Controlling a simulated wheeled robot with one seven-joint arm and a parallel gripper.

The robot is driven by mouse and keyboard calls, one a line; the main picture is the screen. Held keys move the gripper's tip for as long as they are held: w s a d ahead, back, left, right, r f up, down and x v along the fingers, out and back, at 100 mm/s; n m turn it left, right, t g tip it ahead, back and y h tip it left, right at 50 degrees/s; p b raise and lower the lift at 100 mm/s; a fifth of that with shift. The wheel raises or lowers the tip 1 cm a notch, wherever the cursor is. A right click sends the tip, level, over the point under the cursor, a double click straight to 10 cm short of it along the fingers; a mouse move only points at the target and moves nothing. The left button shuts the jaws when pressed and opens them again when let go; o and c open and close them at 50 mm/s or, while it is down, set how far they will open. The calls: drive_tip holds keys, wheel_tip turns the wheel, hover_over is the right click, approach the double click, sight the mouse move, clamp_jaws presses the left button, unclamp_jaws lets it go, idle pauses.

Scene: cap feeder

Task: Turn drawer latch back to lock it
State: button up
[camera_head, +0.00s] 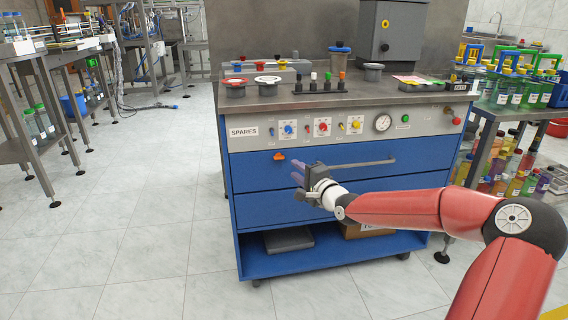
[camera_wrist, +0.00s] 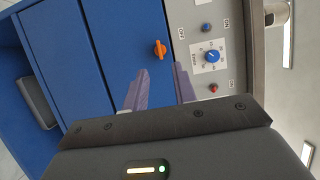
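The drawer latch (camera_head: 278,157) is a small orange knob at the upper left of the blue top drawer's front (camera_head: 350,160). Its long side looks about level. In the wrist view, which is turned sideways, the latch (camera_wrist: 160,49) shows just beyond my fingertips, in line with the gap between them. My gripper (camera_head: 296,173) is in front of the drawer, a little right of and below the latch in the head view. In the wrist view my gripper (camera_wrist: 161,70) has its two fingers apart with nothing between them. The latch does not look touched.
The drawer's long grey handle (camera_head: 355,163) runs right of the latch, partly behind my gripper. A control panel (camera_head: 345,125) with knobs and a gauge sits above the drawer. The floor (camera_head: 160,240) left of the cabinet is clear.

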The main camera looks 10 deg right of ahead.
sight(281, 159)
drive_tip(key=x, duration=0.7)
drive_tip(key=shift+w+a, duration=0.15)
drive_tip(key=shift+w, duration=0.15)
drive_tip(key=shift+c, duration=0.5)
clamp_jaws()
